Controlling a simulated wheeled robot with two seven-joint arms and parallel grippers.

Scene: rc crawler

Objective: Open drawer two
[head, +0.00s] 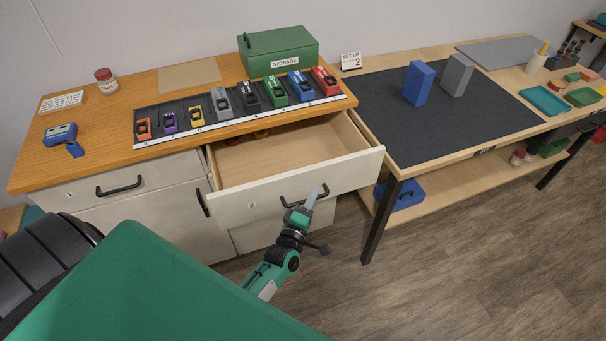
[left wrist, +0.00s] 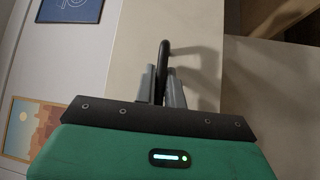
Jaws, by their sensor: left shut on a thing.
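Drawer two (head: 350,176), a pale front marked 2, stands pulled out from the wooden cabinet, and its light wood inside shows. Its black bar handle (head: 292,202) is on the front face. My left gripper (head: 314,193) is at this handle. In the left wrist view, the grey fingers (left wrist: 161,85) are shut on the black handle (left wrist: 163,58), one on each side of it. Part of the drawer's far inside is hidden under the cabinet top. My right gripper is not in view.
Drawer one (head: 110,188) is closed at the left. Several toy cars stand in a dark tray (head: 150,139) on the cabinet top, by a green storage box (head: 280,52). A workbench with a dark mat (head: 440,125) stands to the right. The floor (head: 450,265) in front is clear.

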